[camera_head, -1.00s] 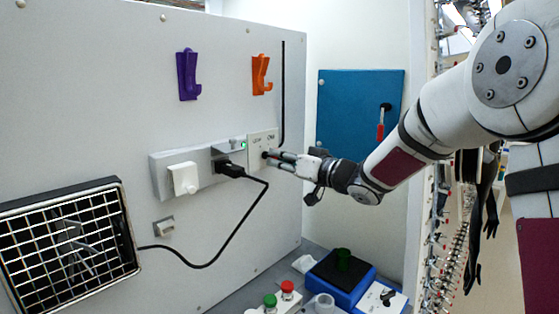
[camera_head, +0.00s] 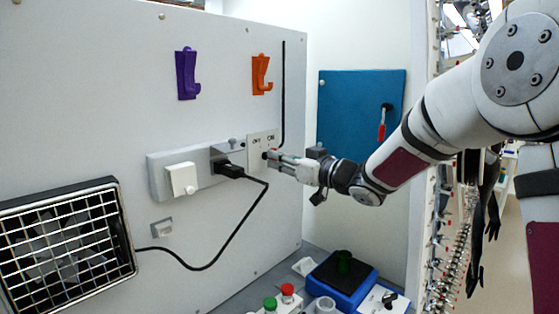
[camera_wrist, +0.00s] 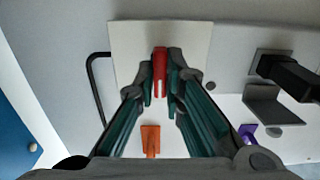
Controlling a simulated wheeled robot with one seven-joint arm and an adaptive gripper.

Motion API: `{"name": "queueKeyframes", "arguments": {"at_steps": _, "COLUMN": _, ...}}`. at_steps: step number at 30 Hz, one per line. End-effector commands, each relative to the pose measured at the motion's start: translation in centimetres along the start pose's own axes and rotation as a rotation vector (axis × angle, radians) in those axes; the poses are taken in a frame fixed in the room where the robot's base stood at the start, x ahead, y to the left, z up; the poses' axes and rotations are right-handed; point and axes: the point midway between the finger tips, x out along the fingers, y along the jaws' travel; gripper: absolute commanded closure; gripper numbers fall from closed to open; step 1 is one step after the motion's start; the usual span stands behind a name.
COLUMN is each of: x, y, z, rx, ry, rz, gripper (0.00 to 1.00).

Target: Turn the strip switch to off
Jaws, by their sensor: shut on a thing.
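The strip switch has a pale plate (camera_head: 262,140) marked OFF on the left and ON on the right, at the right end of the grey power strip (camera_head: 156,181). In the wrist view the plate (camera_wrist: 190,45) is behind my fingertips. A red lever (camera_wrist: 160,62) stands out from it. My gripper (camera_head: 270,156) is at the plate's lower part in the head view. In the wrist view my gripper (camera_wrist: 161,80) is shut on the red lever, one finger on each side. In the head view the fingers mostly hide the lever, so its exact setting is unclear.
A black plug (camera_head: 232,171) and a white plug (camera_head: 183,179) sit in the strip. A black cord (camera_head: 237,229) runs to the fan (camera_head: 66,240). Purple (camera_head: 187,75) and orange (camera_head: 261,74) hooks are above. Red and green buttons and a blue-based device (camera_head: 340,284) stand below.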

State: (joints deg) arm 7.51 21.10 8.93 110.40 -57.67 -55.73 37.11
Motion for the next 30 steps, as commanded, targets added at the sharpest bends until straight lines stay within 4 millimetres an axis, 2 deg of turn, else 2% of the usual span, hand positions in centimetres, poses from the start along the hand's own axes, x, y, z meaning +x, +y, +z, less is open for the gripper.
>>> {"name": "queueKeyframes", "arguments": {"at_steps": 1, "x": 0.0, "y": 0.1, "z": 0.0, "rx": 0.0, "ry": 0.001, "rz": 0.001, "gripper": 1.0}}
{"name": "queueKeyframes", "arguments": {"at_steps": 2, "x": 0.0, "y": 0.1, "z": 0.0, "rx": 0.0, "ry": 0.001, "rz": 0.001, "gripper": 0.83}}
{"name": "queueKeyframes", "arguments": {"at_steps": 3, "x": 0.0, "y": 0.1, "z": -0.1, "rx": 0.0, "ry": 0.001, "rz": 0.001, "gripper": 0.74}}
{"name": "queueKeyframes", "arguments": {"at_steps": 4, "x": 0.0, "y": 0.1, "z": 0.0, "rx": 0.0, "ry": 0.001, "rz": 0.001, "gripper": 0.7}}
{"name": "queueKeyframes", "arguments": {"at_steps": 13, "x": -0.1, "y": 0.0, "z": 0.0, "rx": 0.001, "ry": 0.0, "rz": 0.001, "gripper": 0.7}}
{"name": "queueKeyframes", "arguments": {"at_steps": 17, "x": -0.9, "y": 0.1, "z": 0.0, "rx": 0.001, "ry": 0.0, "rz": 0.002, "gripper": 0.7}}
{"name": "queueKeyframes", "arguments": {"at_steps": 30, "x": -9.2, "y": 0.1, "z": 0.0, "rx": 0.001, "ry": 0.0, "rz": 0.005, "gripper": 0.7}}
